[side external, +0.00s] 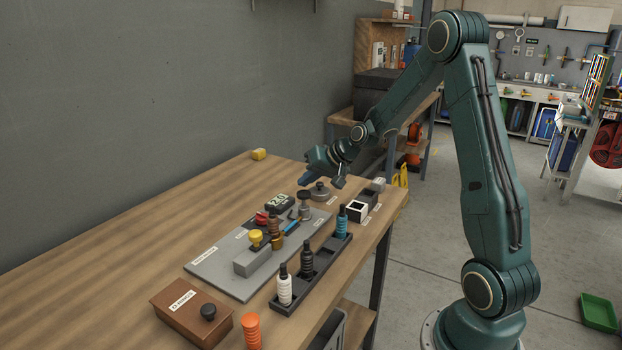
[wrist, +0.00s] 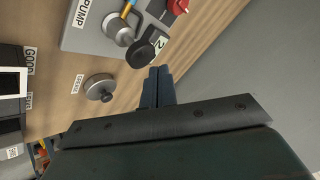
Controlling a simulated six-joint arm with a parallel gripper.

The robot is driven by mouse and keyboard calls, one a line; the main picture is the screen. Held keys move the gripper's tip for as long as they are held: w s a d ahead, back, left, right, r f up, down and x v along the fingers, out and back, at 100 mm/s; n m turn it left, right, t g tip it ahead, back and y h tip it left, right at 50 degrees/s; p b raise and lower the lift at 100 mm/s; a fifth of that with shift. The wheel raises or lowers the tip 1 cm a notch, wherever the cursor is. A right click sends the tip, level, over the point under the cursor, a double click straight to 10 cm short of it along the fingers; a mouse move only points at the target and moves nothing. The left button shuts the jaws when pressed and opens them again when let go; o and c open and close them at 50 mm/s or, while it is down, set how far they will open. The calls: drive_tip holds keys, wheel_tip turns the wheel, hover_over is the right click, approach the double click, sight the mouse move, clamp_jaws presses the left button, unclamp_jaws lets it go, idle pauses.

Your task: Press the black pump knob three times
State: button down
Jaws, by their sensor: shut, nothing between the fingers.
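The black pump knob (side external: 304,195) stands upright at the far right end of a grey plate (side external: 218,272). In the wrist view the knob (wrist: 139,54) shows as a dark disc beside a silver round body, near a PUMP label. My gripper (side external: 306,180) is shut and empty, with its fingers pointing down just above the knob in the side view. In the wrist view the fingertips (wrist: 159,72) appear close beside the knob. I cannot tell whether they touch it; a small gap seems to show.
A round metal piece (side external: 320,192) lies close behind the knob. The plate also holds a small display (side external: 279,203), a red part (side external: 262,218) and a yellow knob (side external: 256,237). A black rack with bottles (side external: 307,260) stands in front. The table's left side is clear.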

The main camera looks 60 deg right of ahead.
sight(304, 192)
drive_tip(key=shift+f, duration=1.8)
idle(2.6)
drive_tip(key=shift+r, duration=1.75)
drive_tip(key=shift+r, duration=0.1)
drive_tip(key=shift+r, duration=2.45)
